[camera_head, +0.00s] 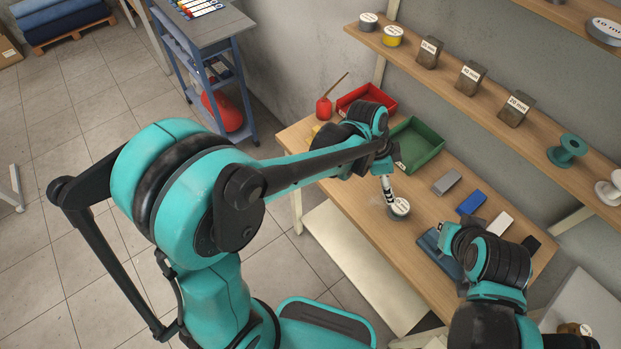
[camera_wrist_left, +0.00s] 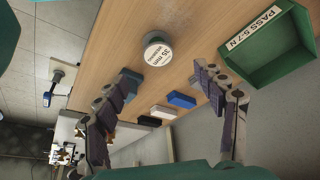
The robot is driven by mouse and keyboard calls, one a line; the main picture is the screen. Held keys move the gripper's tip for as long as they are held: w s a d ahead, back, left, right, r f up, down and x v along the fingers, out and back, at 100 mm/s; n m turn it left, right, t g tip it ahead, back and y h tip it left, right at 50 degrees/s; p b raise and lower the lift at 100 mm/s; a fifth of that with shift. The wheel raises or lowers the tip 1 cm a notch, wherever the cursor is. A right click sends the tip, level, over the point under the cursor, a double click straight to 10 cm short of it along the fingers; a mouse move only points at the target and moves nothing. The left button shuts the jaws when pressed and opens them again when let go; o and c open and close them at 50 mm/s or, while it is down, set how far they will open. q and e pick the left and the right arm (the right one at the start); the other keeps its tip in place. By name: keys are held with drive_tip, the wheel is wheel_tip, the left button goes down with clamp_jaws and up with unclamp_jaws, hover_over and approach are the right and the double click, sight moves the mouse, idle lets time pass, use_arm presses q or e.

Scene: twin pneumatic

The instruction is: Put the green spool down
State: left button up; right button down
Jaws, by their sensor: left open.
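A green spool (camera_head: 567,150) stands on the lower wall shelf (camera_head: 490,103), at the right in the head view. My left gripper (camera_head: 388,190) points down over the wooden bench (camera_head: 360,222), well left of the spool and apart from it. In the left wrist view its two fingers (camera_wrist_left: 165,78) are spread with nothing between them.
A green bin (camera_head: 418,145), a red bin (camera_head: 368,98) and a red oil can (camera_head: 324,108) stand at the bench's back left. Grey, blue, white and black blocks lie at the right. The shelf also holds several labelled blocks, two tins and a white spool (camera_head: 609,188).

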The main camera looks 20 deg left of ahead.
use_arm(q)
drive_tip(key=s+a+r+n+t+y, duration=0.2)
drive_tip(key=s+a+n, duration=0.4)
drive_tip(key=a, duration=0.5)
drive_tip(key=s+a+r+n+t+y, duration=0.2)
drive_tip(key=s+a+r+n+t, duration=0.2)
drive_tip(key=a+n, duration=0.5)
drive_tip(key=shift+s+a+r, duration=0.65)
drive_tip(key=shift+s+a, duration=0.6)
wheel_tip(320, 180, down, 7)
drive_tip(key=b, duration=0.6)
drive_tip(key=shift+r+b, duration=0.15)
drive_tip(key=shift+b, duration=0.2)
